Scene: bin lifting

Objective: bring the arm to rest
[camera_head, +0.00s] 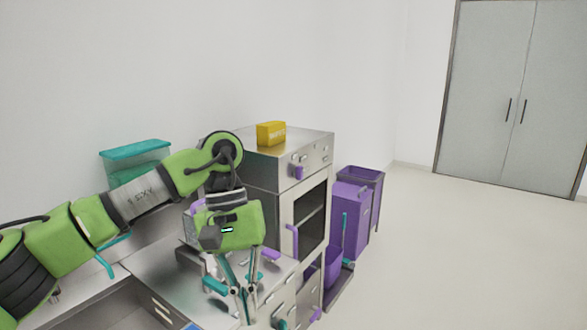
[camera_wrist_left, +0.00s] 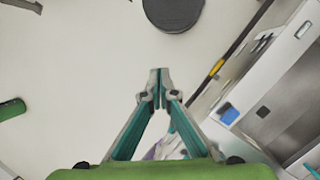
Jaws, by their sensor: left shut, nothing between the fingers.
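My left arm is green and grey and comes in from the left in the head view, bent at a raised joint with the hand hanging down. My left gripper (camera_head: 243,291) points downward in front of the steel counter (camera_head: 165,272). In the left wrist view the gripper (camera_wrist_left: 159,77) has its fingertips together, with nothing between them, over pale floor. My right gripper is in neither view.
A steel oven unit (camera_head: 262,166) with a yellow box (camera_head: 271,133) on top stands behind the gripper. Purple bins (camera_head: 350,215) stand to its right. A teal container (camera_head: 135,150) is at the back left. Open floor (camera_head: 450,260) lies at right, before grey doors (camera_head: 512,95).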

